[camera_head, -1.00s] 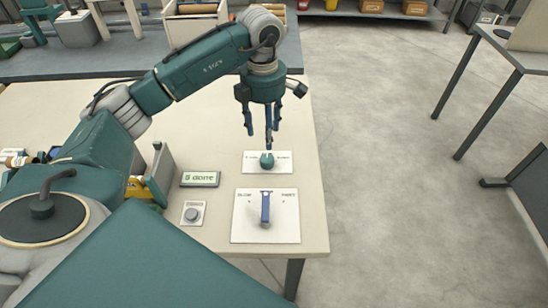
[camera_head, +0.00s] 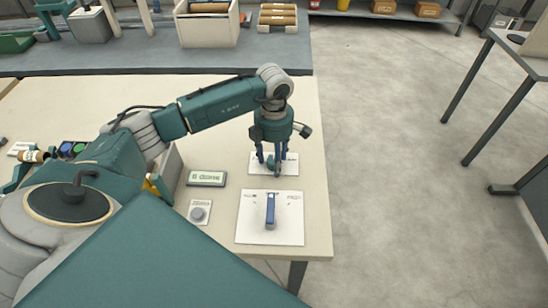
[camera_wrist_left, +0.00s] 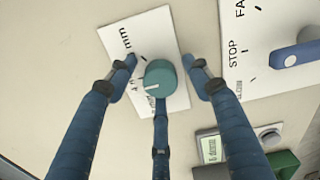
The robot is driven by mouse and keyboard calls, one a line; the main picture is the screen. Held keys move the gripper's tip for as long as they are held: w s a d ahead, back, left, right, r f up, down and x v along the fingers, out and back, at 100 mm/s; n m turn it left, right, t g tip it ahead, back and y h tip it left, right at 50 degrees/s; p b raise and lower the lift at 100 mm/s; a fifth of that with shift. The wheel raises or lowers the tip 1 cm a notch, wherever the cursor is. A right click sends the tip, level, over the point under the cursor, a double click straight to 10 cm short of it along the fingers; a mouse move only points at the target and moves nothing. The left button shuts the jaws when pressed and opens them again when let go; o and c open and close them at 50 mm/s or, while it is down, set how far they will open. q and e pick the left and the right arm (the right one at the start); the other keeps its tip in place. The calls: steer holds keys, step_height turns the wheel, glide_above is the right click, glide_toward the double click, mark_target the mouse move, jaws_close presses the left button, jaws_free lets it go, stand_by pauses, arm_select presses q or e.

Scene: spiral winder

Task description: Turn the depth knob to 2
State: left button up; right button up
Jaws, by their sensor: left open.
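The depth knob is a round teal knob (camera_wrist_left: 160,77) with a white pointer line, on a white plate (camera_wrist_left: 113,37) marked "mm" in the left wrist view. The pointer line lies toward the lower left of that picture; the small numbers are too unclear to read. In the head view the plate (camera_head: 292,167) shows, with the knob largely hidden behind the fingers. My left gripper (camera_head: 272,169) points down over the plate. Its three fingers are open and spread around the knob, with gaps showing between them and it in the left wrist view. My right gripper is not in view.
A white plate (camera_head: 246,234) with a blue lever (camera_head: 270,210) lies just in front. To its left are a small display box (camera_head: 206,178) and a push button (camera_head: 198,213). The table's right edge is close, with open floor (camera_head: 400,160) beyond.

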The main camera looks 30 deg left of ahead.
arm_select(q)
steer(key=c, duration=1.2)
steer(key=shift+o, duration=0.2)
steer(key=shift+n, duration=0.3)
steer(key=shift+n+b, duration=0.45)
steer(key=shift+n, duration=0.45)
steer(key=n, duration=0.3)
steer(key=shift+n+b, duration=0.3)
steer(key=shift+b, duration=0.05)
steer(key=n, duration=0.5)
steer(key=shift+w+r+n+b, duration=0.1)
steer(key=shift+w+n+b, duration=0.05)
steer(key=shift+n+b, duration=0.15)
steer(key=shift+n, duration=0.3)
